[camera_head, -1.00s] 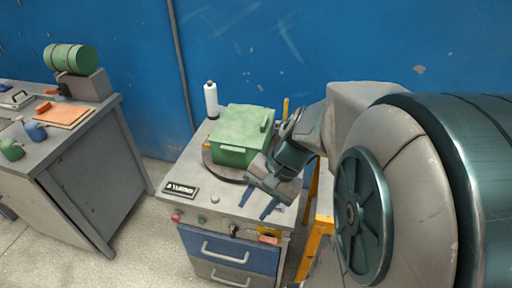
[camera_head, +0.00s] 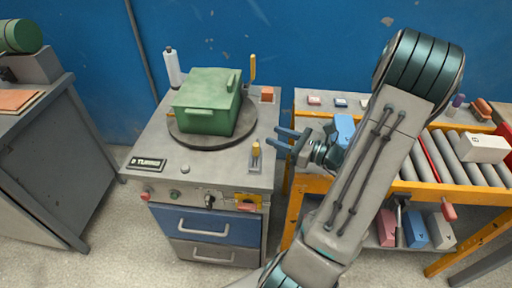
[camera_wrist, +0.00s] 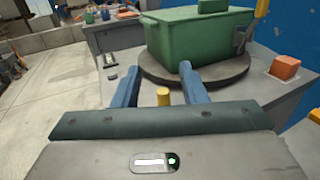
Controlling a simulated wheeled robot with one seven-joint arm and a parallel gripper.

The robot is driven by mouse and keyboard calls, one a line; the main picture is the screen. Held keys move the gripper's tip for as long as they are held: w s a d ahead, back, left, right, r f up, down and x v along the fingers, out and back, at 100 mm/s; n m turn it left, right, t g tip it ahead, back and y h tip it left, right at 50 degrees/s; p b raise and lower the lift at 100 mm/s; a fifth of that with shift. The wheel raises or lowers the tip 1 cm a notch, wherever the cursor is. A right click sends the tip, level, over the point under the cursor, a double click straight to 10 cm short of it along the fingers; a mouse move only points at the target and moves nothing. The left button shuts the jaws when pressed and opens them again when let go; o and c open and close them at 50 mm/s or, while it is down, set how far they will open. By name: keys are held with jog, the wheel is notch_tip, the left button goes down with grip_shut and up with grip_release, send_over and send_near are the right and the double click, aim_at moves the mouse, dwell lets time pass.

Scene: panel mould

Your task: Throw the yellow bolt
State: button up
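A short upright yellow bolt knob (camera_head: 255,148) stands in a small grey mount on the bench top, near the right edge. My gripper (camera_head: 279,138) is just right of it at the bench edge, fingers pointing left toward it, open and empty. In the wrist view the yellow knob (camera_wrist: 163,97) shows between the two blue fingers (camera_wrist: 158,68), its lower part hidden by my gripper body. I cannot tell how near it is to the fingertips, but no contact is seen.
A green lidded box (camera_head: 207,108) sits on a dark round turntable (camera_head: 190,138). A taller yellow handle (camera_head: 253,68) and an orange block (camera_head: 267,94) are behind. A white bottle (camera_head: 172,67) stands back left. A yellow-framed roller table (camera_head: 408,178) is right.

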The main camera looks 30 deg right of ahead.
send_near(256, 145)
jog(key=x, duration=0.8)
jog(key=shift+w+a+f, duration=0.1)
jog(key=shift+w+f, duration=0.15)
jog(key=shift+f, duration=0.05)
jog(key=shift+x, duration=0.8)
grip_shut()
